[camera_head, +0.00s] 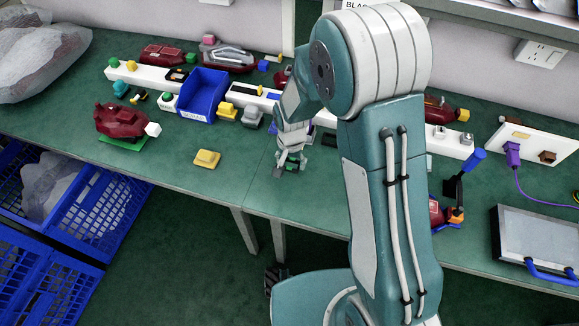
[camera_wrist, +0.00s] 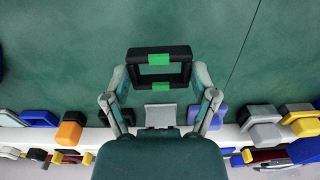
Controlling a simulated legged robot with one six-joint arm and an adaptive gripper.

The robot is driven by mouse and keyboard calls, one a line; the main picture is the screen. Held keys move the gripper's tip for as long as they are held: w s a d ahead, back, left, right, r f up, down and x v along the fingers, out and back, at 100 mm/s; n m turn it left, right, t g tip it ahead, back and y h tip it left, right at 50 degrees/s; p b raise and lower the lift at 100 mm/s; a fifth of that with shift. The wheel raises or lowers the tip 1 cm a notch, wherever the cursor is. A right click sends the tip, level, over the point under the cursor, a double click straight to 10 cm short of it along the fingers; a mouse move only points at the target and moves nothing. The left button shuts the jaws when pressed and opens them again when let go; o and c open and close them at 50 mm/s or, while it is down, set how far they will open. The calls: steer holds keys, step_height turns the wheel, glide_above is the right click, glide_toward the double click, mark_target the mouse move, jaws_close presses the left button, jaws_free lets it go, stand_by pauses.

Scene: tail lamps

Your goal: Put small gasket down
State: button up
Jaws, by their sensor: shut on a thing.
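My gripper (camera_head: 290,166) hangs over the green table, just left of my arm's big links in the head view. In the wrist view my gripper (camera_wrist: 160,82) is shut on a black rectangular frame with an open middle and green patches on two sides, which I take for the small gasket (camera_wrist: 184,70). Its two sides lie between the fingertips. In the head view only a small dark and green bit of it shows at the fingertips. I cannot tell whether it touches the table.
Green table (camera_head: 240,185) is bare around a yellow block (camera_head: 207,158). Behind stand a blue bin (camera_head: 203,92) and a white rail with several coloured parts. A dark red lamp (camera_head: 122,120) lies left. A grey case (camera_head: 535,240) lies right. Blue crates (camera_head: 95,215) stand below the front edge.

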mark_target(287, 173)
steer(key=shift+w+a+f, duration=0.15)
steer(key=shift+a+f, duration=0.1)
steer(key=shift+f, duration=0.05)
steer(key=f, duration=0.1)
steer(key=a+f, duration=0.1)
steer(key=f, duration=0.1)
steer(key=shift+f, duration=0.1)
steer(key=shift+d, duration=0.3)
steer(key=o, duration=1.1)
steer(key=shift+o, duration=0.2)
steer(key=shift+a, duration=0.15)
